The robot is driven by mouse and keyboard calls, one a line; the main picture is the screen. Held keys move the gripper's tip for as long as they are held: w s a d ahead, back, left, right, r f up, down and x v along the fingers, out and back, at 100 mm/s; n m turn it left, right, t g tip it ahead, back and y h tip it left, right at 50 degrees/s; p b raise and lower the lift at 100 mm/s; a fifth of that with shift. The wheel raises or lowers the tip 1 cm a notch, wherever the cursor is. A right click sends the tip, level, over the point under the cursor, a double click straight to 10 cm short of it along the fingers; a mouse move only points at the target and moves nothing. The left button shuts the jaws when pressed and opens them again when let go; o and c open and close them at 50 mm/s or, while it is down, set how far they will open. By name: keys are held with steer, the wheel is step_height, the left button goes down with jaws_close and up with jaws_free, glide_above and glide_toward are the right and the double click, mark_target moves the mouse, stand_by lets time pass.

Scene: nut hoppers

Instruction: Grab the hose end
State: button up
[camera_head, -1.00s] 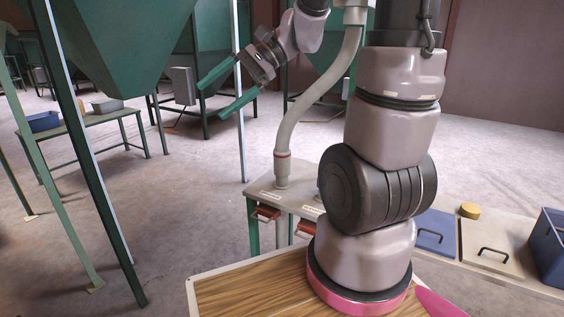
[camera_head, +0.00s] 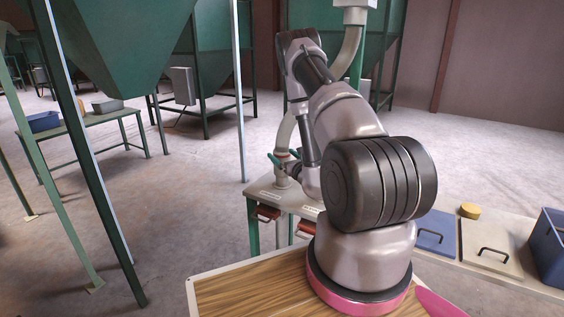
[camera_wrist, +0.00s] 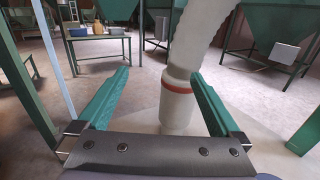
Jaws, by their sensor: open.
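The pale hose (camera_head: 350,52) hangs down from the upper right in the head view and is partly hidden by my arm. Its thick end cuff (camera_wrist: 177,108), with a red ring, stands upright on a pale table (camera_wrist: 245,112). In the head view the cuff (camera_head: 281,176) stands at the table's left part. My gripper (camera_wrist: 160,73) is open, its green fingers spread to either side of the cuff in the wrist view. The cuff appears nearer the right finger; I cannot tell whether they touch. In the head view my gripper (camera_head: 283,158) is low at the cuff, partly hidden.
Red handles (camera_head: 266,212) stick out under the pale table's front edge. A bench at right carries a blue lid (camera_head: 436,232), a yellow round object (camera_head: 469,211) and a blue bin (camera_head: 548,245). Green hopper legs (camera_head: 95,180) stand at left, with open floor between.

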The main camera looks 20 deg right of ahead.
mark_target(286, 156)
steer(key=w+d+f+m+h, duration=0.1)
steer(key=w+d+f+h, duration=0.1)
steer(key=w+d+f, duration=0.1)
steer(key=shift+w+d+f, duration=0.15)
steer(key=shift+w+d, duration=0.05)
steer(key=shift+w, duration=0.15)
steer(key=shift+w+d+f, duration=0.1)
steer(key=shift+w+f, duration=0.1)
steer(key=shift+w, duration=1.2)
steer(key=shift+w+f, duration=0.2)
steer(key=shift+w, duration=1.15)
steer(key=c, duration=1.4)
steer(key=shift+o, duration=0.2)
steer(key=shift+r, duration=0.2)
